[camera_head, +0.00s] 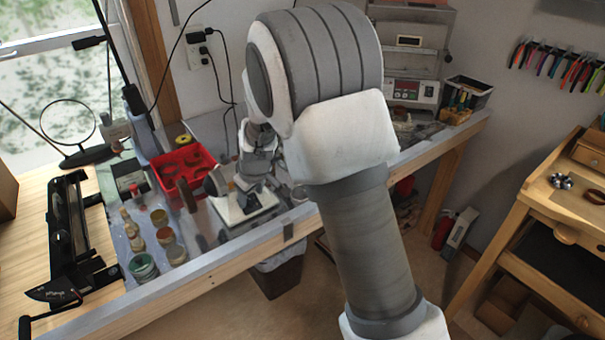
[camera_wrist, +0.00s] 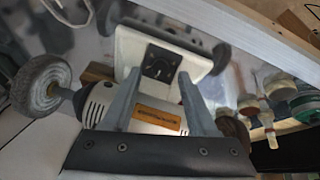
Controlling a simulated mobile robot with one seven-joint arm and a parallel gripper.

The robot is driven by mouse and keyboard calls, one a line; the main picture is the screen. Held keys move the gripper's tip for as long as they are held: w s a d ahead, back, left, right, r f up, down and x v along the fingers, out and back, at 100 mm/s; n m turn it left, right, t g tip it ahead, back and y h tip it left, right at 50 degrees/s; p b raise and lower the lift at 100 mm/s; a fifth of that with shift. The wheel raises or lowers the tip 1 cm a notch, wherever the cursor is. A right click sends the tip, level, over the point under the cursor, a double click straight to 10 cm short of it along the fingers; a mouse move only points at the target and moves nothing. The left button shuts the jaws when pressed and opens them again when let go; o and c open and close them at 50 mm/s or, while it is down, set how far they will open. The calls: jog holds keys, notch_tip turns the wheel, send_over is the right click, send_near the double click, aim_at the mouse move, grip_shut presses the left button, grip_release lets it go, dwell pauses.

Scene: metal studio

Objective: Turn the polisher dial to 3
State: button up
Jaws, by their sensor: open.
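The polisher has a white base, a motor body with an orange label, and wheels on its sides. In the wrist view its body (camera_wrist: 155,117) lies across the middle, with a grey wheel (camera_wrist: 42,86) at left. The dark dial (camera_wrist: 160,66) sits on a black plate on the white base (camera_wrist: 128,48). My gripper (camera_wrist: 159,75) is open, its two fingers apart on either side of the dial in this view; contact cannot be told. In the head view my arm hides much of the polisher (camera_head: 262,203), and the dial setting is too small to read.
The metal-topped bench holds a red bin (camera_head: 185,170) and several jars (camera_head: 143,267) left of the polisher. A black tool (camera_head: 72,230) lies farther left. A control box (camera_head: 412,91) stands at the back right. A wooden workbench (camera_head: 560,200) is at right.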

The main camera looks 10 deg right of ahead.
jog(key=v, duration=1.6)
jog(key=s+d+r+m, duration=0.2)
jog(key=s+d, duration=0.1)
jog(key=s, duration=0.4)
jog(key=s+d+r+m, duration=0.2)
jog(key=s+d+r, duration=0.1)
jog(key=s, duration=0.4)
jog(key=shift+d+r+t, duration=0.2)
jog(key=shift+d+t, duration=0.1)
jog(key=shift+d, duration=0.15)
jog(key=shift+s, duration=0.15)
jog(key=s+d+m+h, duration=0.1)
jog(key=s+d+m, duration=0.2)
jog(key=s, duration=0.8)
jog(key=shift+s+d+f, duration=0.2)
jog(key=shift+s, duration=0.05)
